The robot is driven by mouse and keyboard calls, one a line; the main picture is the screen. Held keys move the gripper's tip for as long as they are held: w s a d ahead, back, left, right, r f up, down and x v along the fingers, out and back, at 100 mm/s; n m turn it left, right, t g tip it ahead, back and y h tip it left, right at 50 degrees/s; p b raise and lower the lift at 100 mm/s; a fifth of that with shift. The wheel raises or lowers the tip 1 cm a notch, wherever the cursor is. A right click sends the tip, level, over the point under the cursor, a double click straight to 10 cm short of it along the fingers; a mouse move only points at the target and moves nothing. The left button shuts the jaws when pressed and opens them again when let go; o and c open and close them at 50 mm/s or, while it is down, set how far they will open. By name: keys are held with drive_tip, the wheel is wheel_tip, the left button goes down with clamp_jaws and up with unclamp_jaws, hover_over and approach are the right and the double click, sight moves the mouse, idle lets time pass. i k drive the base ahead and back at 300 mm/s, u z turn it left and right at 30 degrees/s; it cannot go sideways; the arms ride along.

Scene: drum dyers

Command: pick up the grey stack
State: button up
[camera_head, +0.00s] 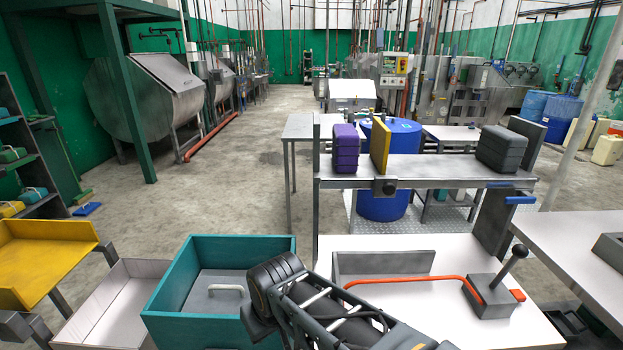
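The grey stack (504,150) is a dark grey, layered block with rounded edges. It stands upright near the right end of a raised grey metal bench, in front of an upright metal end plate. My arm shows at the bottom centre, in front of the bench and beside a teal box. My gripper is not clearly made out in this view, and its fingertips cannot be told from the dark arm parts. No part of my arm touches the grey stack, which is well beyond it.
A purple stack (345,148) and an upright yellow plate (380,146) stand on the bench (430,169) to the left. The bench is clear between yellow plate and grey stack. Nearer are the teal box (168,290) and a lever block (492,297) with an orange hose.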

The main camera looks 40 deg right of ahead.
sight(502, 149)
drive_tip(key=z, duration=0.4)
drive_tip(key=k, duration=0.45)
drive_tip(key=z, duration=1.65)
drive_tip(key=i, duration=0.55)
drive_tip(key=z, duration=0.1)
drive_tip(key=k, duration=0.5)
drive_tip(key=z, duration=1.35)
drive_tip(key=i, duration=0.9)
drive_tip(key=u, duration=1.4)
